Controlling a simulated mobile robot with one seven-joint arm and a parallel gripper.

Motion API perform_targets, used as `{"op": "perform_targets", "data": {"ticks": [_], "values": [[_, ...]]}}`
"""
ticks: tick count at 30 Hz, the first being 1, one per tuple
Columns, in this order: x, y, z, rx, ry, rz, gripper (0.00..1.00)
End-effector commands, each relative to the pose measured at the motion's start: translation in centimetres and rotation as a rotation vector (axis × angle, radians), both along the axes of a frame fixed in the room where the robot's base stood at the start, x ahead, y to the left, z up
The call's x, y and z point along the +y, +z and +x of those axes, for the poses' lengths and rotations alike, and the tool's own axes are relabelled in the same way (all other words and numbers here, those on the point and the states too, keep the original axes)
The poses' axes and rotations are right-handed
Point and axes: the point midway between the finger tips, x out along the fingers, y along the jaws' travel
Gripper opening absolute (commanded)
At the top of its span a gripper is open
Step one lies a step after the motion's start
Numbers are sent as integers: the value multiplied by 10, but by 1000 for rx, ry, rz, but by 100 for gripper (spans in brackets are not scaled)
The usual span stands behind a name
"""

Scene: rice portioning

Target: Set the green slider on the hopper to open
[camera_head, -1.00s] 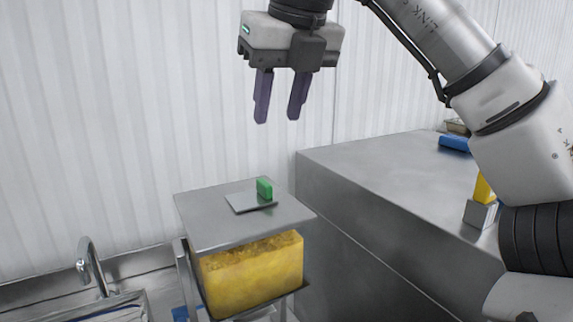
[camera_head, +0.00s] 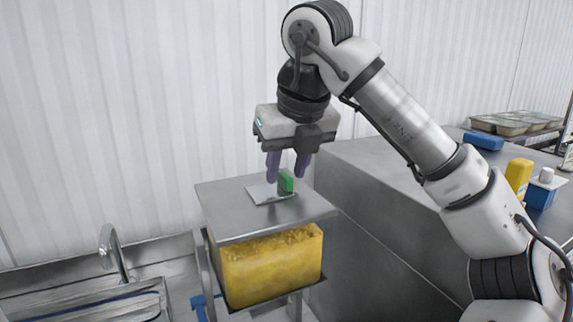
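The green slider (camera_head: 286,182) is a small upright green block on a light square plate (camera_head: 262,194). The plate lies on the grey top of the hopper (camera_head: 225,205). The hopper's body below holds yellow grainy contents. My gripper (camera_head: 287,172) points down over the hopper top. Its two purple fingers are apart, one to the left and one to the right of the slider's upper part in the picture. A gap shows between the fingers and the slider. Whether the fingers are level with the slider in depth cannot be told.
A steel counter (camera_head: 370,165) stands right of the hopper. It bears a yellow bottle (camera_head: 519,176), a blue container (camera_head: 541,192), a blue object (camera_head: 483,140) and metal trays (camera_head: 515,123) at the back. A sink with a tap (camera_head: 113,250) is at the lower left.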

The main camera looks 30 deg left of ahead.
Motion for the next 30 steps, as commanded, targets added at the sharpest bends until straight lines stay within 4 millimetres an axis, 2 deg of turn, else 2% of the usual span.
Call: {"op": "perform_targets", "data": {"ticks": [12,20,30], "values": [[3,-8,1,-1,1,1,35],[3,-7,1,-1,0,1,0],[4,-7,-1,-2,1,1,0]]}}
